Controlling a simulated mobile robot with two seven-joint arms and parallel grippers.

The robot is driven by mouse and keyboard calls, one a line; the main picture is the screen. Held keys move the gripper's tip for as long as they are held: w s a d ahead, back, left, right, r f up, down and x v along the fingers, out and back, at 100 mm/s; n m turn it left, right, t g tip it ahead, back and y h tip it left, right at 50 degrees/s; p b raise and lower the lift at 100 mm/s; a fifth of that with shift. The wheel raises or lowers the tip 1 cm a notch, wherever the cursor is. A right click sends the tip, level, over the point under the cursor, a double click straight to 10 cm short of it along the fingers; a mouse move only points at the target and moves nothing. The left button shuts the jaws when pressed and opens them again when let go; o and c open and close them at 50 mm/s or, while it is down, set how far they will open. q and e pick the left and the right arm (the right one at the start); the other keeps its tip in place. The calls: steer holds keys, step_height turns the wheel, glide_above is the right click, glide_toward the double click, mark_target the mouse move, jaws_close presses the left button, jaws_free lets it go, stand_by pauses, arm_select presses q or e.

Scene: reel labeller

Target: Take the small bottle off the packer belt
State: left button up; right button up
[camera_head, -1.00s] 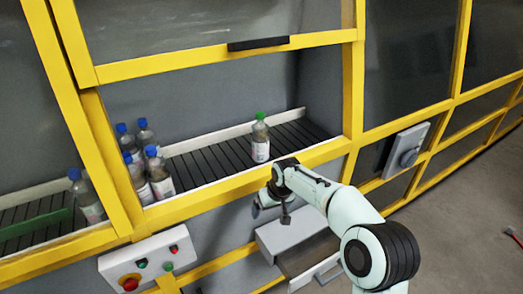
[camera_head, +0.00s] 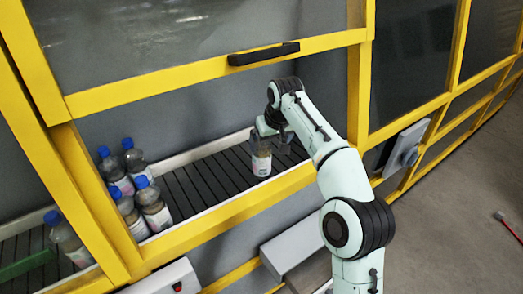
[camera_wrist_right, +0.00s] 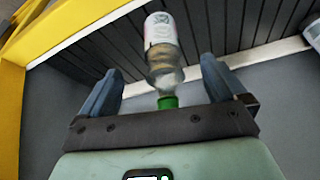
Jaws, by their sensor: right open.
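The small bottle (camera_head: 261,160) has a white label and stands upright on the packer belt (camera_head: 208,182). Its green cap (camera_wrist_right: 167,102) shows in the right wrist view but is hidden by my gripper in the head view. My right gripper (camera_head: 270,130) is at the top of the bottle. In the right wrist view its open fingers (camera_wrist_right: 158,70) stand on either side of the bottle's neck, with a visible gap on each side. My left gripper is not in view.
Several blue-capped bottles (camera_head: 138,205) stand together at the belt's left end. The yellow frame (camera_head: 240,208) edges the opening, and a raised panel with a black handle (camera_head: 263,54) is above. A grey box (camera_head: 290,248) sits below the front rail.

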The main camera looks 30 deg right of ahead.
mark_target(265, 144)
steer(key=w, duration=0.1)
steer(key=w+p, duration=0.1)
steer(key=w, duration=0.1)
steer(key=shift+w+d+r, duration=0.1)
steer(key=shift+w+d, duration=0.15)
steer(key=shift+w, duration=0.1)
steer(key=shift+w+d+r+p, duration=0.1)
steer(key=shift+w+r+p, duration=0.05)
steer(key=shift+w+p, duration=0.35)
steer(key=shift+w+d+r+p, duration=0.1)
steer(key=shift+w+r+p, duration=0.05)
steer(key=shift+w+p, duration=0.35)
steer(key=x, duration=0.4)
steer(key=shift+w+f, duration=0.1)
steer(key=shift+w, duration=0.25)
steer(key=shift+s+r, duration=0.2)
steer(key=shift+s, duration=0.4)
steer(key=shift+w+f, duration=0.1)
steer(key=shift+w, duration=0.2)
steer(key=c, duration=1)
jaws_close()
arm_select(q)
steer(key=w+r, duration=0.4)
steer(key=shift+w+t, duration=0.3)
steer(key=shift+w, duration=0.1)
arm_select(e)
steer(key=shift+s, duration=0.1)
